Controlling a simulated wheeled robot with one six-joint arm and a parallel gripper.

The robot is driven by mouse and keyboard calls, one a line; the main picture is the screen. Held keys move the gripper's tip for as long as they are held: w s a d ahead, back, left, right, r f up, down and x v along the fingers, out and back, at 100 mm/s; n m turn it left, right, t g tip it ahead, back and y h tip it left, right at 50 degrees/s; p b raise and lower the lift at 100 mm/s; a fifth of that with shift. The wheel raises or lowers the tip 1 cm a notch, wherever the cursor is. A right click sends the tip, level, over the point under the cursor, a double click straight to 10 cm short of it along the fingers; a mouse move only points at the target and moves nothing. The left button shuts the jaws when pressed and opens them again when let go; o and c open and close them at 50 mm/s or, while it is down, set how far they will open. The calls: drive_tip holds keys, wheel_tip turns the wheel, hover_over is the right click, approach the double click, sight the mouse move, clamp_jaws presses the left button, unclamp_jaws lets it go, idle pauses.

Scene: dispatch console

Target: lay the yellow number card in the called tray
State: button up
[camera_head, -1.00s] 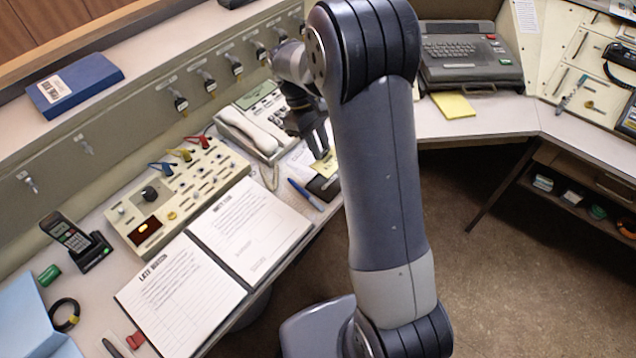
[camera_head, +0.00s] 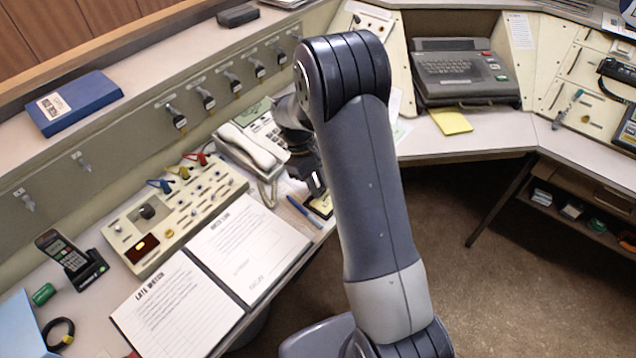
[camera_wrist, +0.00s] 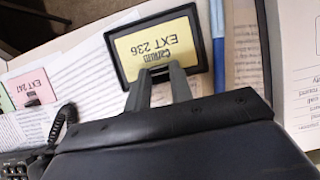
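In the wrist view the yellow number card (camera_wrist: 160,45), printed EXT 236, lies inside the rim of a black tray (camera_wrist: 218,55). Its print is upside down. My gripper (camera_wrist: 160,74) is over the card's near edge, with its fingertips on either side of a small dark tab on the card. The tips look closed on the tab. In the head view my gripper (camera_head: 314,184) is low over the desk, right of the telephone, with a sliver of the yellow card (camera_head: 323,203) below it. My arm hides part of the area there.
A blue pen (camera_wrist: 219,50) lies beside the black tray. A pink card (camera_wrist: 38,90) and a green card (camera_wrist: 8,102) lie left in the wrist view, near the telephone cord (camera_wrist: 62,122). An open log book (camera_head: 245,245) lies nearer in the head view.

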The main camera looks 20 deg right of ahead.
drive_tip(key=o, duration=0.4)
drive_tip(key=shift+r, duration=0.15)
drive_tip(key=v, duration=1.2)
drive_tip(key=shift+s+r, duration=0.1)
drive_tip(key=x, duration=1.2)
drive_tip(key=shift+f, duration=0.2)
wheel_tip(320, 180, up, 2)
drive_tip(key=shift+r, duration=1)
